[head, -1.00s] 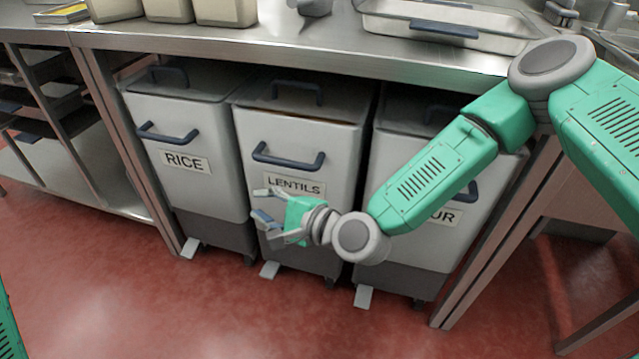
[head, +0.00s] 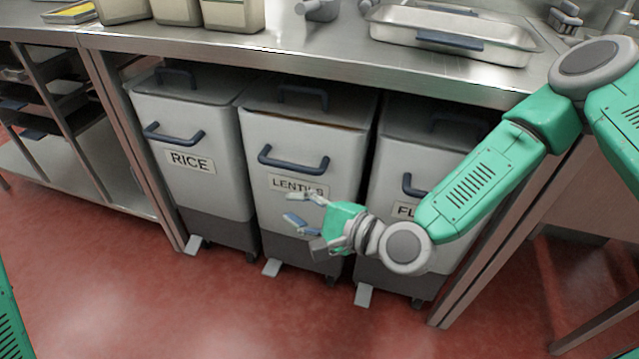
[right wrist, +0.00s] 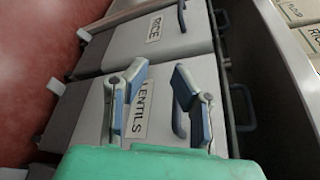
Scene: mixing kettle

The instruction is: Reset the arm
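My right arm reaches in from the right in the head view, and its right gripper (head: 300,212) is in front of the lentils bin (head: 300,142). The fingers are apart with nothing between them. In the right wrist view the open gripper (right wrist: 158,85) shows two blue-padded fingers, with the LENTILS label and the bin's dark handle behind them. I cannot tell the exact gap to the bin. At the left edge of the head view a green part of my left arm shows, but the left gripper is not in view.
The rice bin (head: 190,125) stands to the left and the flour bin (head: 400,150) to the right, partly hidden by my arm. Above them runs a steel counter (head: 330,70) with a metal tray (head: 400,25). Red floor (head: 200,310) in front is clear.

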